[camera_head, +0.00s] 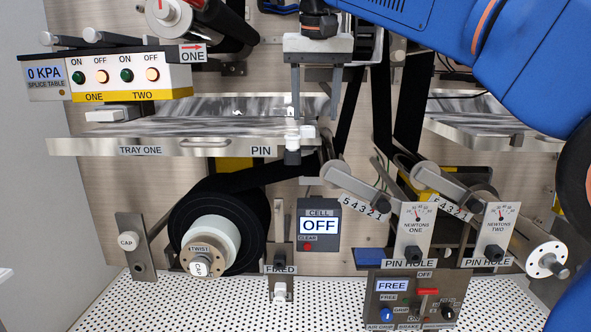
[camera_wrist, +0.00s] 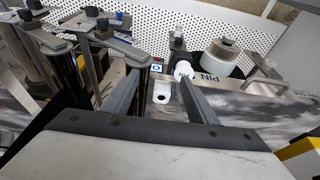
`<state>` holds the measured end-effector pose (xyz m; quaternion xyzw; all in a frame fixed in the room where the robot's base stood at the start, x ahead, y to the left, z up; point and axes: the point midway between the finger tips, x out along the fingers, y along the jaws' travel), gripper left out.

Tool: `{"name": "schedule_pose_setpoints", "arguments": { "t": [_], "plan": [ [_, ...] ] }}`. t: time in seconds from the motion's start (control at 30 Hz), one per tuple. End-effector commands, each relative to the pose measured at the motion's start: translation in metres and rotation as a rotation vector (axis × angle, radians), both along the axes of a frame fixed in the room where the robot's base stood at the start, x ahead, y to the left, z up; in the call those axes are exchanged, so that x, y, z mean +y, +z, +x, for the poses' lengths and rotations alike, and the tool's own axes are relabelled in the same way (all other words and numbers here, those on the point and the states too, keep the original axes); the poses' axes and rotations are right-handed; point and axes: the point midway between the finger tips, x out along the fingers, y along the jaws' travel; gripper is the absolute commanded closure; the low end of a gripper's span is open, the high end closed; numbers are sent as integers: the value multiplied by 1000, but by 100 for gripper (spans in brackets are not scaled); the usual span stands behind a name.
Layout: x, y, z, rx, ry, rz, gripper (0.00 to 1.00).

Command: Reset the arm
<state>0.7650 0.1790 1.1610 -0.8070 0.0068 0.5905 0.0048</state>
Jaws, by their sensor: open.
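My gripper (camera_head: 315,116) hangs from my blue arm (camera_head: 440,35) at the top centre, fingers pointing down and apart, with nothing between them. In the wrist view my gripper (camera_wrist: 158,82) also shows its two spread dark fingers. A small white pin piece (camera_head: 292,136) stands at the right end of tray one (camera_head: 190,147), close to the left fingertip; I cannot tell whether they touch. In the wrist view a white capped piece (camera_wrist: 183,69) and a white cylinder with a dark hole (camera_wrist: 162,92) show near and between the fingers.
A button box (camera_head: 130,74) juts out at the upper left. A black roll (camera_head: 215,225) sits below tray one. Black web strands run close right of my gripper. Roller arms (camera_head: 350,180), the cell box (camera_head: 319,223) and a control box (camera_head: 413,300) stand lower down.

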Motion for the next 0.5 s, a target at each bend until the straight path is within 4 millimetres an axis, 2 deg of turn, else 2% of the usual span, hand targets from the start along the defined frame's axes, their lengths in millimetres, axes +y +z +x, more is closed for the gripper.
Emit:
{"name": "schedule_pose_setpoints", "arguments": {
  "t": [0.03, 0.1, 0.27, 0.5],
  "plan": [
    [-18, -8, -7, -2, -2, 0, 47],
    [-38, -20, -16, -6, 3, 1, 47],
    [-84, -57, -41, -15, 16, 2, 47],
    [-144, -123, -89, -33, 29, 5, 47]
  ]
}}
